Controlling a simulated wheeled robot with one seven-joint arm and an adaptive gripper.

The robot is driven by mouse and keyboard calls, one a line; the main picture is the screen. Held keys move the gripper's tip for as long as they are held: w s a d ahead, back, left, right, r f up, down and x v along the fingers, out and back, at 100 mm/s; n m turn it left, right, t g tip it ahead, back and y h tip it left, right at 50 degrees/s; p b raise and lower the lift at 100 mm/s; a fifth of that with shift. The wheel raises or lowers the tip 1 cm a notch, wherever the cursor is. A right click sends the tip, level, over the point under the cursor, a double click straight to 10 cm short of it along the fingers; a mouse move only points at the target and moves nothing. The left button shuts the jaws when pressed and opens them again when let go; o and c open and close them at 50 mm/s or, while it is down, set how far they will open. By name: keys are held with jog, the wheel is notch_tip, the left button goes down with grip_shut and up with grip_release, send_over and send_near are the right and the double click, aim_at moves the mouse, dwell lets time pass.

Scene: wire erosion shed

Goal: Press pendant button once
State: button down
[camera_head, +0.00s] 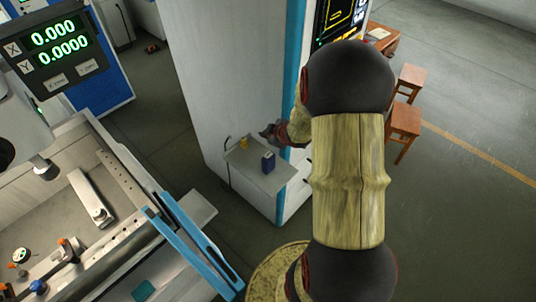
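No pendant or button can be told for certain in the head view. A small dark blue box (268,162) with a pale top stands on a grey shelf (247,178) on the cabinet's side; I cannot tell what it is. My gripper (266,132) shows small and dark just above and behind the box, apart from it in the picture. It points left. My own arm hides part of the wrist, and the fingers are too small to tell open from shut.
A small yellow object (243,143) sits at the shelf's back left. The tall white cabinet (222,75) has a blue edge and a screen (342,18). A machine bed (105,215) and a digital readout (58,45) fill the left. Wooden stools (404,120) stand right; floor beyond is clear.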

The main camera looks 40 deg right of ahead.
aim_at(267, 155)
jog(key=shift+f, duration=0.15)
notch_tip(267, 155, down, 8)
jog(key=b, duration=0.8)
jog(key=shift+f, duration=0.25)
jog(key=shift+f, duration=0.1)
dwell(0.8)
jog(key=shift+f+b, duration=0.3)
jog(key=shift+b, duration=0.05)
jog(key=shift+s+f+b, duration=0.1)
jog(key=shift+f+b, duration=0.25)
jog(key=shift+f, duration=0.05)
dwell(0.6)
jog(key=shift+r, duration=0.15)
jog(key=shift+r+p, duration=0.7)
jog(key=shift+p, duration=0.15)
